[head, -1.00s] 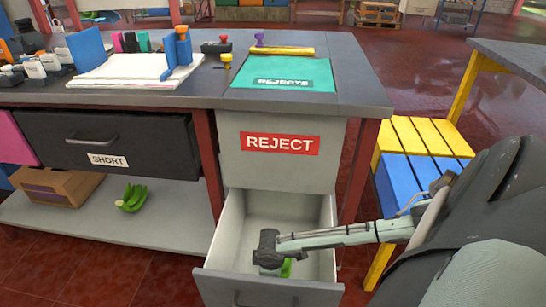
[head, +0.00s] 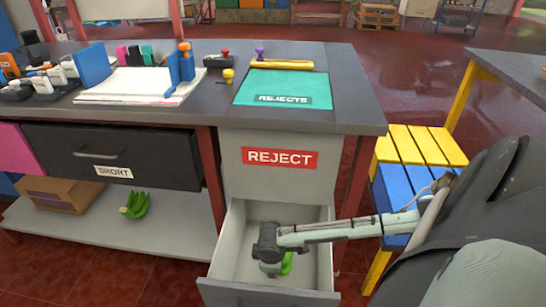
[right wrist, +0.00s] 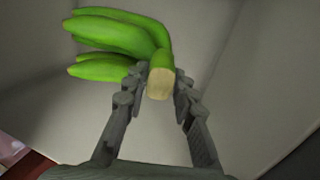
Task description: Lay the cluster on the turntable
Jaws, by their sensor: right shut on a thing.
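A cluster of green bananas (head: 287,263) is inside the open drawer under the REJECT sign, mostly hidden behind my right gripper (head: 270,262) in the head view. In the right wrist view, the cluster (right wrist: 118,38) hangs off to the left and its pale cut stem end (right wrist: 160,84) sits between the two fingers. My right gripper (right wrist: 161,78) is shut on the cluster at this stem. I cannot tell whether the cluster touches the drawer floor. I see no turntable in these frames. My left gripper is not in view.
The drawer (head: 236,240) has walls close around my right gripper. Above it is a bench top with a teal REJECTS mat (head: 290,90). Another green bunch (head: 135,202) lies on the lower shelf beside a cardboard box (head: 62,193). A yellow and blue slatted stand (head: 408,150) is at right.

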